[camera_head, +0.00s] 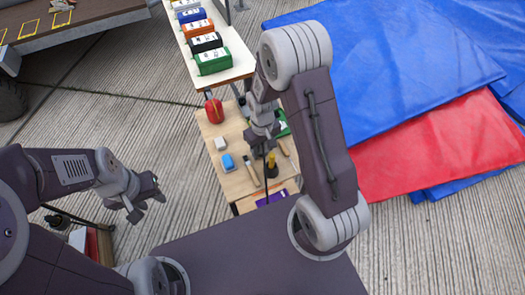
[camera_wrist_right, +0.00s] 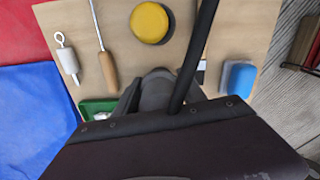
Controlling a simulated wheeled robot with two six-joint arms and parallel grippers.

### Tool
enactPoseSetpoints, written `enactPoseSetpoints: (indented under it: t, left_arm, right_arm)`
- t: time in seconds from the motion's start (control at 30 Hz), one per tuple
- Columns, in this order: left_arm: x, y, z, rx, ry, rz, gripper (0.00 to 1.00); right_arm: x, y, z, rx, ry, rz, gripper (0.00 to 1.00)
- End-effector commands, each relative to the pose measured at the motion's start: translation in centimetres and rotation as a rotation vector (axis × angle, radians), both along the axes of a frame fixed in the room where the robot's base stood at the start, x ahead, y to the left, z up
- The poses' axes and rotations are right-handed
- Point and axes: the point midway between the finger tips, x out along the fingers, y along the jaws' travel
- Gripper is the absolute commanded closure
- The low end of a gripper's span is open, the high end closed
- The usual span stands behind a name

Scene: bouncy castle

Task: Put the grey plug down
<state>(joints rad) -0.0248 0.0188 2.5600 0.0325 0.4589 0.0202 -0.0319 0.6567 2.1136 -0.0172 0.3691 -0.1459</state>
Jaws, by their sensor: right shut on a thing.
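My right gripper (camera_head: 264,148) is low over the wooden table (camera_head: 240,187). In the right wrist view, it is shut on the grey plug (camera_wrist_right: 156,90), which is partly hidden by the gripper body. A black cable-like strip (camera_wrist_right: 194,55) runs from beside the plug to the top edge of that view. I cannot tell whether the plug touches the table. My left gripper (camera_head: 146,199) is open and empty, left of the table and away from it.
On the table are a yellow round-topped thing (camera_wrist_right: 150,22), a wooden-handled tool (camera_wrist_right: 108,70), a white-handled hook tool (camera_wrist_right: 68,62), a blue block (camera_head: 227,162), a white block (camera_head: 220,143), a red thing (camera_head: 214,110) and a green tray (camera_wrist_right: 97,106). Blue mats (camera_head: 390,60) lie right.

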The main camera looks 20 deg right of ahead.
Motion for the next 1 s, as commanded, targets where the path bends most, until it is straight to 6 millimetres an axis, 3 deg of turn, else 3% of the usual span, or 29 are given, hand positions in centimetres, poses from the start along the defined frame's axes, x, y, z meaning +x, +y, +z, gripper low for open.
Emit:
enactPoseSetpoints:
  t: [0.03, 0.37, 0.4, 0.47, 0.77, 0.87, 1.0]
  left_arm:
    - [0.0, 0.0, -0.5, 0.0, 0.0, 0.0, 0.64]
    - [0.0, 0.0, -0.5, 0.0, 0.0, 0.0, 0.64]
    - [0.0, 0.0, -0.4, 0.0, 0.0, 0.0, 0.64]
    - [0.0, 0.0, -0.4, 0.0, 0.0, 0.0, 0.64]
    - [0.0, 0.0, -0.3, 0.0, 0.0, 0.0, 0.64]
    - [0.0, 0.0, 0.3, 0.0, 0.0, 0.0, 0.64]
    - [0.0, 0.0, 1.9, 0.0, 0.0, 0.0, 0.64]
  right_arm:
    - [0.0, 0.0, -0.9, 0.0, 0.001, 0.0, 0.97]
    - [0.0, 0.0, -1.0, 0.0, -0.001, 0.0, 0.97]
    - [0.0, 0.0, -1.0, 0.0, -0.001, 0.0, 0.44]
    - [0.0, 0.0, -0.9, 0.0, -0.001, 0.0, 0.31]
    - [0.0, 0.0, -0.8, 0.0, -0.001, 0.0, 0.31]
    - [0.1, 0.0, 0.5, 0.0, -0.003, 0.0, 0.31]
    - [0.1, 0.0, 4.3, 0.0, -0.006, 0.0, 0.31]
